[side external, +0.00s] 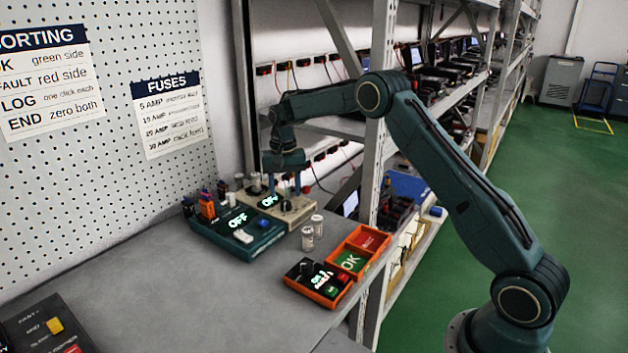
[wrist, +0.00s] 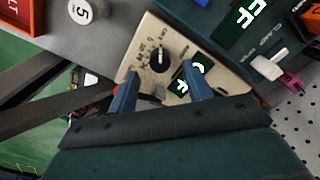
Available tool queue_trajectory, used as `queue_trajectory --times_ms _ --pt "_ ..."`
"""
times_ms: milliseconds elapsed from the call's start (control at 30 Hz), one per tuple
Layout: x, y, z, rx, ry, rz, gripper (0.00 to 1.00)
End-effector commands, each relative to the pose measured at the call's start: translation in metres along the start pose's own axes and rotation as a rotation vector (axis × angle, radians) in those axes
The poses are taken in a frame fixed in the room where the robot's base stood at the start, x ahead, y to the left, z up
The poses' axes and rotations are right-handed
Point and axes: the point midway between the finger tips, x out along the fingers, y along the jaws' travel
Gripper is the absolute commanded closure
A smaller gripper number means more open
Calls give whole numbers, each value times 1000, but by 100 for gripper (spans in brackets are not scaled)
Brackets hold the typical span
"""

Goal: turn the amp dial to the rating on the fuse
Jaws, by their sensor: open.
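The amp dial (wrist: 159,59) is a round black knob on a beige box (wrist: 140,45), with small printed markings around it that I cannot read. The box's screen (wrist: 188,80) appears to read OFF. In the side view the beige box (side external: 294,217) stands at the back of the bench. My gripper (side external: 285,187) is above it, pointing down. In the wrist view my gripper (wrist: 158,74) is open, its blue fingers either side of the dial area; contact cannot be judged. A pale fuse cylinder (wrist: 80,12) marked 5 stands beside the box. Two pale cylinders (side external: 308,240) stand there in the side view.
A teal unit (side external: 262,242) with an OFF screen and white lever adjoins the box. An orange tray (side external: 372,258) with red and green areas and a small black-and-orange panel (side external: 318,282) lie at right. A FUSES chart (side external: 170,115) hangs on pegboard.

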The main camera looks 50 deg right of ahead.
Motion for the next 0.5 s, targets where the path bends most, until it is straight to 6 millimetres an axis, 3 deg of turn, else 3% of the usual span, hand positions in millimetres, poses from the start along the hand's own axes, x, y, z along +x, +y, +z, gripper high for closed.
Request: queue_trajectory --times_ms 200,500 --pt "25 0 0 0 -1 0 50" --pt "34 0 0 0 1 -1 50"
